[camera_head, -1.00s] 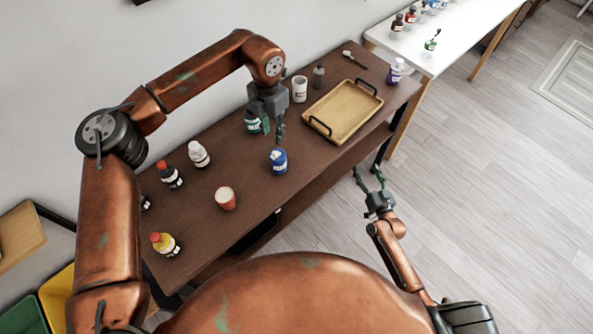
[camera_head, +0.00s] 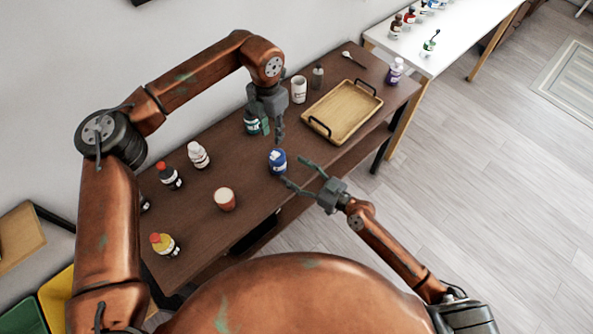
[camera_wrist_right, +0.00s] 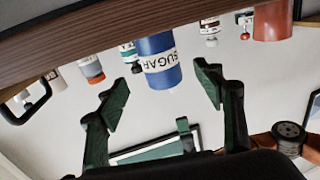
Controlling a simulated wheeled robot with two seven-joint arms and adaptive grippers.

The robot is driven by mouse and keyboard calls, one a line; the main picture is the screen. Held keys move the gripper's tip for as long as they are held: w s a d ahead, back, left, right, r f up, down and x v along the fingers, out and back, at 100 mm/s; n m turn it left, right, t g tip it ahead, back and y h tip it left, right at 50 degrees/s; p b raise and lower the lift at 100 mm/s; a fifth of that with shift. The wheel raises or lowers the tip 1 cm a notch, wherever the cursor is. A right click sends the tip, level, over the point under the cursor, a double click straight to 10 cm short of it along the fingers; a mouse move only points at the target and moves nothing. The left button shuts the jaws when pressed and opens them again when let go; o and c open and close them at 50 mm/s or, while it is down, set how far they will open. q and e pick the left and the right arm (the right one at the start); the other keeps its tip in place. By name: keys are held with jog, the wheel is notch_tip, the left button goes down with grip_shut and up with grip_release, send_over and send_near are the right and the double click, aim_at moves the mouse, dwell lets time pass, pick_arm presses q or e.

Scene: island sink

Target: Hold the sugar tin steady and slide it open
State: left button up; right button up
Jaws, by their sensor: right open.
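The sugar tin (camera_head: 277,162) is blue with a white label and stands near the front edge of the brown table. In the right wrist view the tin (camera_wrist_right: 158,62), marked SUGAR, shows upside down between and beyond the fingertips. My right gripper (camera_head: 296,173) is open in front of the tin, its fingers pointing at it; no grip on it shows. The right fingers also show in the right wrist view (camera_wrist_right: 162,95). My left gripper (camera_head: 272,130) hangs above and just behind the tin, fingers apart and pointing down, with nothing visible between them.
A wooden tray (camera_head: 343,112) with black handles lies to the right. Several bottles stand at the left. Table space around the tin is clear.

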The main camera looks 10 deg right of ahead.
aim_at(284, 164)
jog(key=x, duration=0.7)
jog(key=shift+w+a, duration=0.2)
jog(key=shift+a, duration=0.05)
jog(key=shift+c, duration=0.6)
jog(key=c, duration=1.2)
jog(key=shift+c, duration=0.2)
